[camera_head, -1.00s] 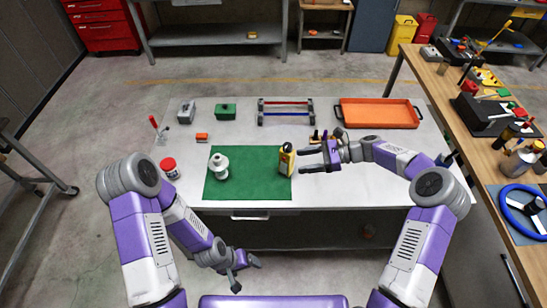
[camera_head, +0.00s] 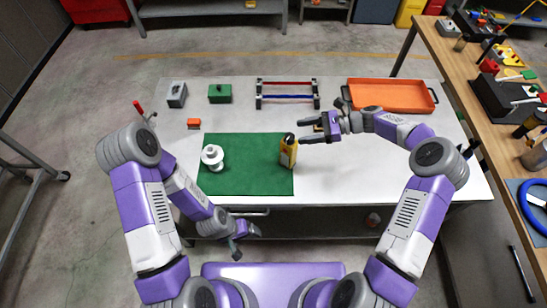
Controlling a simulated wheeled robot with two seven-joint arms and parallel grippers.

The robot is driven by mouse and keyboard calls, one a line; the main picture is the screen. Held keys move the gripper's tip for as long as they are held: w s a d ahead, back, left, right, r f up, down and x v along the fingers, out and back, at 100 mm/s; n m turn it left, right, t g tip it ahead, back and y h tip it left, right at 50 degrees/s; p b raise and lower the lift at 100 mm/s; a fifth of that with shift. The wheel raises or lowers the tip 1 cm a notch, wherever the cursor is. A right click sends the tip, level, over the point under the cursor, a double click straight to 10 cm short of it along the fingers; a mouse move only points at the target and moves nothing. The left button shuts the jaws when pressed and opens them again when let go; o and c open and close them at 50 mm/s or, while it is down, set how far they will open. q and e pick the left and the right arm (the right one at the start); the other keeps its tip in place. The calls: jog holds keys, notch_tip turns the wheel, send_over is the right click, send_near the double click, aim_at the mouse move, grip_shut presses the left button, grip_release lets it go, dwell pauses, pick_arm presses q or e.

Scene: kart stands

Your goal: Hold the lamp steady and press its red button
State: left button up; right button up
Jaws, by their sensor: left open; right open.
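A yellow and black upright object (camera_head: 288,155), which looks like the lamp, stands at the right edge of the green mat (camera_head: 250,182). I cannot make out a red button on it. My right gripper (camera_head: 302,131) is open and empty, just up and to the right of the lamp in the picture. I cannot tell whether it touches the lamp. My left gripper (camera_head: 237,252) is open and empty, low in front of the table's front edge, away from the lamp.
A white round-topped object (camera_head: 212,157) stands on the mat's left side. Behind are a grey box (camera_head: 177,94), a green box (camera_head: 220,94), a rack with red and blue bars (camera_head: 287,97) and an orange tray (camera_head: 395,96). The table right of the mat is clear.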

notch_tip(320, 180, down, 5)
jog(key=w+b, duration=0.1)
jog(key=b, duration=1.5)
send_near(282, 161)
jog(key=shift+a, duration=1.2)
jog(key=shift+a+f+b, duration=0.3)
jog(key=shift+a+b, duration=0.1)
jog(key=shift+a, duration=0.15)
pick_arm(q)
notch_tip(282, 161, down, 20)
jog(key=b, duration=0.1)
jog(key=shift+w+r+b, duration=0.15)
jog(key=shift+w+b, duration=0.2)
jog(key=shift+w, duration=0.1)
pick_arm(e)
jog(key=x, duration=0.9)
jog(key=c, duration=0.7)
pick_arm(q)
grip_shut()
